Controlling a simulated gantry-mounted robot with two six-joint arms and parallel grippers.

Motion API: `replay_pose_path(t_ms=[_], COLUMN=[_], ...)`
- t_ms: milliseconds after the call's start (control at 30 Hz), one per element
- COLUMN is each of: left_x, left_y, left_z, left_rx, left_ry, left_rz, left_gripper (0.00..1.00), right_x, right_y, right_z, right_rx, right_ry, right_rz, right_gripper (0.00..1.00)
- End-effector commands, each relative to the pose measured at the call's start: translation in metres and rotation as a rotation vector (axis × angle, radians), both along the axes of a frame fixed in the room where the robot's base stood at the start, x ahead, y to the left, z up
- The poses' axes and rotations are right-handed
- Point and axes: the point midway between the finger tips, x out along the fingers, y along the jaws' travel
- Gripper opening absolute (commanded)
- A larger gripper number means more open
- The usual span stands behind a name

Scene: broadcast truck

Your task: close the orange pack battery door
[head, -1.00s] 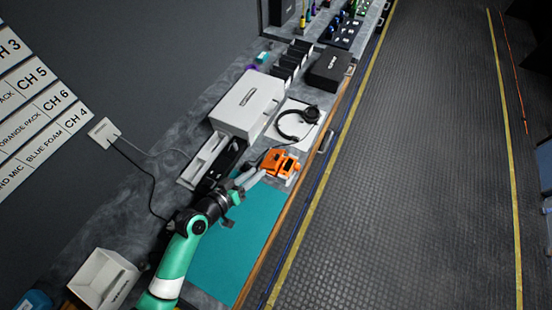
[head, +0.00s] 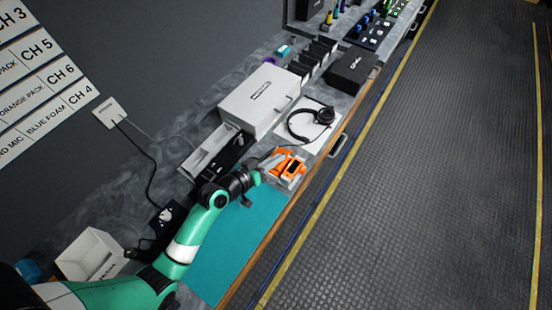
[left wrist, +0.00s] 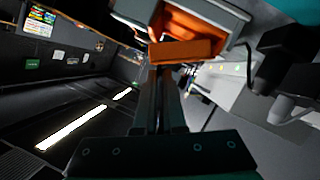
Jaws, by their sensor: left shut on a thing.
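The orange pack (head: 288,166) is at the far end of the teal mat, near the bench's front edge. It is orange and grey with a dark patch on top. In the left wrist view the grey pack body (left wrist: 222,20) shows an open orange-lined compartment. The orange battery door (left wrist: 186,50) stands out from it at the fingertips. My left gripper (head: 262,176) reaches the pack from the left. Its dark fingers (left wrist: 160,70) are close together on the door, and the door partly hides their tips. My right gripper is in neither view.
The teal mat (head: 235,245) is clear around my left arm. Headphones (head: 312,122) lie on a white sheet beyond the pack. A large white box (head: 258,98) and a black box (head: 352,70) stand farther back. A white bin (head: 90,256) is at the lower left.

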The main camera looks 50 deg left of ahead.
Motion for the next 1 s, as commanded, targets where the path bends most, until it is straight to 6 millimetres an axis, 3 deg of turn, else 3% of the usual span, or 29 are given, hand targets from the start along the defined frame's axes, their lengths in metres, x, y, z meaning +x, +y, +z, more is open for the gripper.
replay_pose_path(t_ms=[467, 1000], left_x=[0.0, 0.003], left_y=[-0.003, -0.017], left_z=[0.0, -0.016], left_rx=[0.036, 0.364], left_ry=[0.01, 0.079], left_rz=[-0.003, -0.004], left_gripper=[0.0, 0.0], right_x=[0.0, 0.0], right_y=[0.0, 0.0], right_z=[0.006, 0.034], right_rx=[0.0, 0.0], right_ry=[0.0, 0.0], right_rz=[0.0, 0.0], right_gripper=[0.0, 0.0])
